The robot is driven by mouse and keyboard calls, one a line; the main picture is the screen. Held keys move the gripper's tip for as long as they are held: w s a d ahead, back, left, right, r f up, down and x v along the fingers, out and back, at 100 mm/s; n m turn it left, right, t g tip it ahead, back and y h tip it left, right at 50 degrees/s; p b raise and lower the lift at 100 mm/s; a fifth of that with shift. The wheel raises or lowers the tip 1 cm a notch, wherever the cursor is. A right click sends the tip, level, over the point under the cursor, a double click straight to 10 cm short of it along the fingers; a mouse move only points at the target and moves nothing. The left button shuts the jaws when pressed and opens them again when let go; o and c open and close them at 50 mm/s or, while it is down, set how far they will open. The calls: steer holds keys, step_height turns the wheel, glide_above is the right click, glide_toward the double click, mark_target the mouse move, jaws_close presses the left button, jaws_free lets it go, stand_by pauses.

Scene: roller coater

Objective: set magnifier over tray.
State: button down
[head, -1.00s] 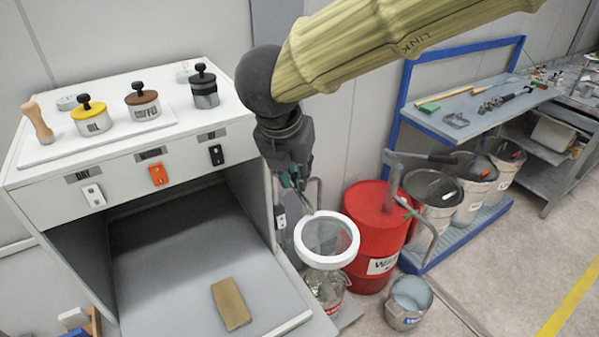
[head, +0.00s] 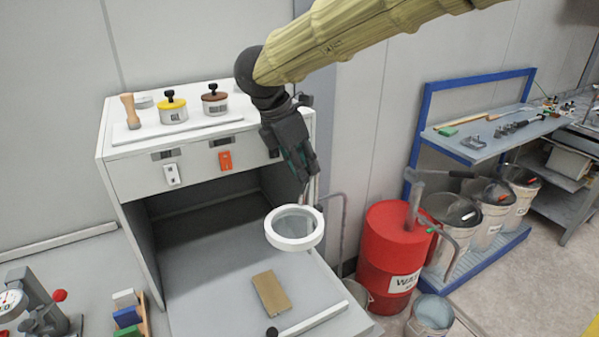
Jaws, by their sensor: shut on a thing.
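The magnifier (head: 293,244) is a round white ring with a clear lens and a thin stem. My gripper (head: 305,176) is shut on the stem, and the ring hangs below it, tilted toward the camera. In the head view the ring appears in front of the right part of the flat grey surface (head: 215,290) that extends out of the cabinet. I cannot tell whether this surface is the tray. A brown block (head: 270,292) lies on it, below and left of the ring. A white board (head: 140,134) on the cabinet top carries jars.
The white cabinet (head: 130,185) stands behind the grey surface. A red drum (head: 385,250) and a bucket (head: 432,312) stand to the right. A gauge device (head: 30,305) and coloured blocks (head: 127,316) are at lower left. A blue-framed bench (head: 490,135) stands farther right.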

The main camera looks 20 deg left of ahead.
steer(key=shift+a+m, duration=0.4)
steer(key=shift+a, duration=0.05)
steer(key=shift+w, duration=0.1)
steer(key=c, duration=1.3)
jaws_free()
steer(key=shift+w, duration=0.1)
steer(key=v, duration=1.2)
steer(key=shift+a, duration=0.1)
